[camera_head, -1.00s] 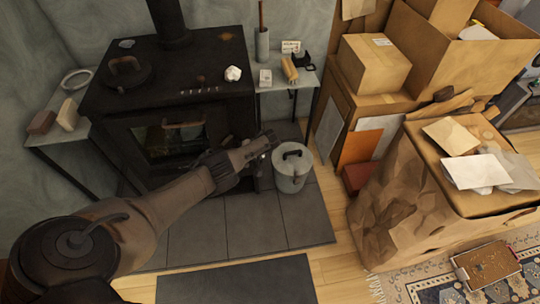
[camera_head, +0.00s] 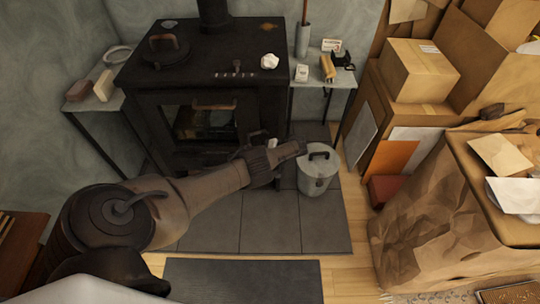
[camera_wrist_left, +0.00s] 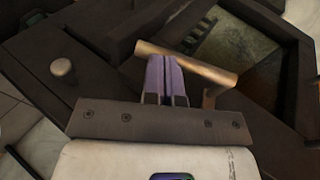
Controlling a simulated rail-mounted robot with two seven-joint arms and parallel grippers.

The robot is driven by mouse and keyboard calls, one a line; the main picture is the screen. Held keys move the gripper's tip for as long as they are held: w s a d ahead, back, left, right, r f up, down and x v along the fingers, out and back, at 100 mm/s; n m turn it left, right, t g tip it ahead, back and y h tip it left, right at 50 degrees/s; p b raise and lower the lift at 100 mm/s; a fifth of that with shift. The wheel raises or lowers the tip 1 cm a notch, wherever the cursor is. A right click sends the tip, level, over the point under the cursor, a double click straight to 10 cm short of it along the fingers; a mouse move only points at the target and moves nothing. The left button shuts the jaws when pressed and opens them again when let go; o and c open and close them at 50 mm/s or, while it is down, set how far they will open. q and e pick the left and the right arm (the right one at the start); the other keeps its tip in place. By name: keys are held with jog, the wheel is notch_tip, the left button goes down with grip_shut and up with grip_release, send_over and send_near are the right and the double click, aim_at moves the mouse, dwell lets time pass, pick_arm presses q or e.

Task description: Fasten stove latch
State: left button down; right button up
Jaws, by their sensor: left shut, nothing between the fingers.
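The black stove (camera_head: 140,80) stands against the wall, with a glass door window (camera_head: 205,122) in its front. My left gripper (camera_head: 300,148) reaches in from the left, low by the stove's right front corner. In the left wrist view its fingers (camera_wrist_left: 166,78) are shut and empty. A round knob (camera_wrist_left: 62,67) sits to the left on dark metal. I cannot tell which part is the latch. My right gripper is out of view.
A lidded grey bucket (camera_head: 317,172) stands just right of my left gripper. Side tables flank the stove; the right one (camera_head: 345,77) holds small items. Cardboard boxes (camera_head: 420,70) and a large paper bag (camera_head: 430,210) fill the right.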

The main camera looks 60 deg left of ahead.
pick_arm(q)
jog(key=g+b, duration=0.1)
jog(key=s+f+g+y+b, duration=0.1)
jog(key=b, duration=0.1)
jog(key=shift+s+a+f, duration=0.2)
jog(key=shift+a, duration=0.15)
jog(key=shift+s+a, duration=0.1)
jog(key=shift+s, duration=0.25)
jog(key=shift+f, duration=0.1)
jog(key=w+d+b, duration=0.8)
jog(key=w+b, duration=0.2)
jog(key=w, duration=0.1)
jog(key=shift+w+d, duration=0.2)
jog(key=shift+w, duration=0.05)
